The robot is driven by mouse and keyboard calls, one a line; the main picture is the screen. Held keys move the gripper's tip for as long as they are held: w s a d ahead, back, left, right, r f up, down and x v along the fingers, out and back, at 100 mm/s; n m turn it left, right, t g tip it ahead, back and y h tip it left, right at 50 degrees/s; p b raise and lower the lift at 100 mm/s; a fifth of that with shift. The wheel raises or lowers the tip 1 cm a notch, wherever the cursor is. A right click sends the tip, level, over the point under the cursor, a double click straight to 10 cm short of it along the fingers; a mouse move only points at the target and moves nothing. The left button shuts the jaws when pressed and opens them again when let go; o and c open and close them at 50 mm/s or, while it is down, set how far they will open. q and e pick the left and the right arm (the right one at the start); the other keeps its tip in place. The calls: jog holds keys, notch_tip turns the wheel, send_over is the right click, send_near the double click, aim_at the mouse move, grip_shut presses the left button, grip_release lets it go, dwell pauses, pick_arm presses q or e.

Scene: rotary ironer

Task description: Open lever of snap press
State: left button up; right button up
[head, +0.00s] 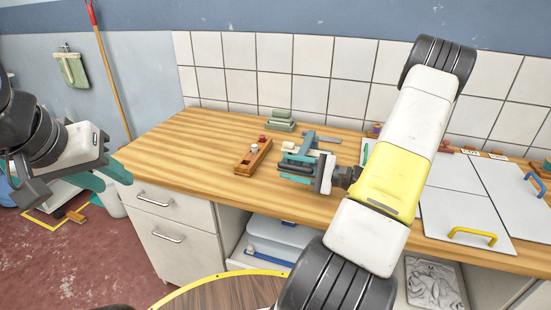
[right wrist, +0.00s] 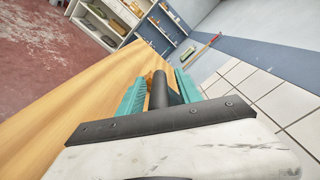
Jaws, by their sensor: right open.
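The snap press (head: 300,146), a small teal and grey device, stands on the wooden worktop, partly hidden by my right gripper. My right gripper (head: 297,172) is low over the worktop at the press, with its teal fingers pointing left. In the right wrist view its fingers (right wrist: 159,95) are apart, and a dark grey cylinder (right wrist: 159,88) shows between them. I cannot tell whether this is the lever or whether the fingers touch it. My left gripper (head: 103,180) is at the left, off the worktop's left end, with its teal fingers apart and empty.
A wooden block with red and white knobs (head: 253,157) lies just left of the press. Green stacked pieces (head: 280,122) stand behind it. White panels with a yellow handle (head: 472,237) lie at the right. The worktop's left part is clear.

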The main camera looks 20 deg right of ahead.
jog(key=shift+a, duration=0.1)
grip_shut()
jog(key=shift+f, duration=0.1)
